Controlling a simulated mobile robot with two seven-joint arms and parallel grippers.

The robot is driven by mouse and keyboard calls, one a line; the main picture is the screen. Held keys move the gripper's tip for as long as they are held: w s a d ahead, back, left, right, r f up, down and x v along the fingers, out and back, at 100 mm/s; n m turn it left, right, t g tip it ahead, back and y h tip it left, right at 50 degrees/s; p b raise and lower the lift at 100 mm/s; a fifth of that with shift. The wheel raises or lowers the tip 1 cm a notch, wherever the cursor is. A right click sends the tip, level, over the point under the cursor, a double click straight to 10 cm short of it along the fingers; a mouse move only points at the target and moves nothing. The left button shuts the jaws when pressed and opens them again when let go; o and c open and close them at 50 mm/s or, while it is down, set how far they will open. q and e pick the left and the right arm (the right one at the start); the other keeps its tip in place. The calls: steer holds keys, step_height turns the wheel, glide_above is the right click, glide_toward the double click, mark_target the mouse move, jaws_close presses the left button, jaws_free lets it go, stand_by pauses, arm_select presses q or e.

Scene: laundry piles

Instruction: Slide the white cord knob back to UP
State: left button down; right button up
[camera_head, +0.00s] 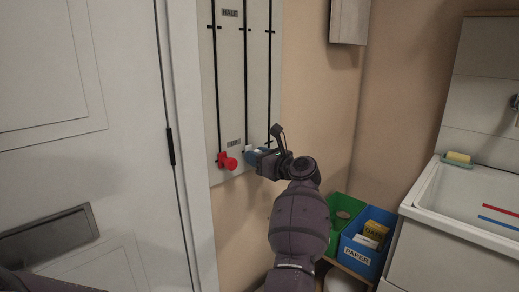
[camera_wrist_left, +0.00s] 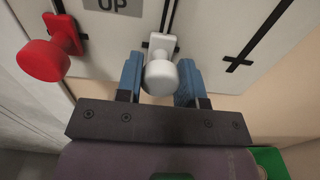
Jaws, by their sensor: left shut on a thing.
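In the head view the left gripper (camera_head: 258,156) is at the bottom of the board, and only a small pale part of the white knob (camera_head: 249,150) shows. My right gripper is not in view.
A red knob (camera_head: 228,162) sits on the left track of the board (camera_head: 231,80), close beside my gripper. A HALF label (camera_head: 230,13) is higher up. A door (camera_head: 80,130) stands left. Green (camera_head: 335,215) and blue (camera_head: 362,252) bins and a sink (camera_head: 470,200) are right.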

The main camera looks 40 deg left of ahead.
mark_target(246, 83)
arm_select(q)
steer(key=shift+f, duration=0.1)
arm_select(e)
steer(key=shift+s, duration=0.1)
arm_select(q)
steer(key=c, duration=1.1)
jaws_free()
steer(key=o, duration=0.4)
steer(key=shift+c, duration=0.2)
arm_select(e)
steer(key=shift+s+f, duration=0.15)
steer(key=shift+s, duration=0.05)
arm_select(q)
steer(key=shift+r, duration=0.2)
steer(key=shift+r, duration=0.3)
step_height(246, 83, up, 18)
steer(key=p, duration=0.3)
steer(key=shift+p, duration=0.35)
steer(key=shift+r, duration=0.55)
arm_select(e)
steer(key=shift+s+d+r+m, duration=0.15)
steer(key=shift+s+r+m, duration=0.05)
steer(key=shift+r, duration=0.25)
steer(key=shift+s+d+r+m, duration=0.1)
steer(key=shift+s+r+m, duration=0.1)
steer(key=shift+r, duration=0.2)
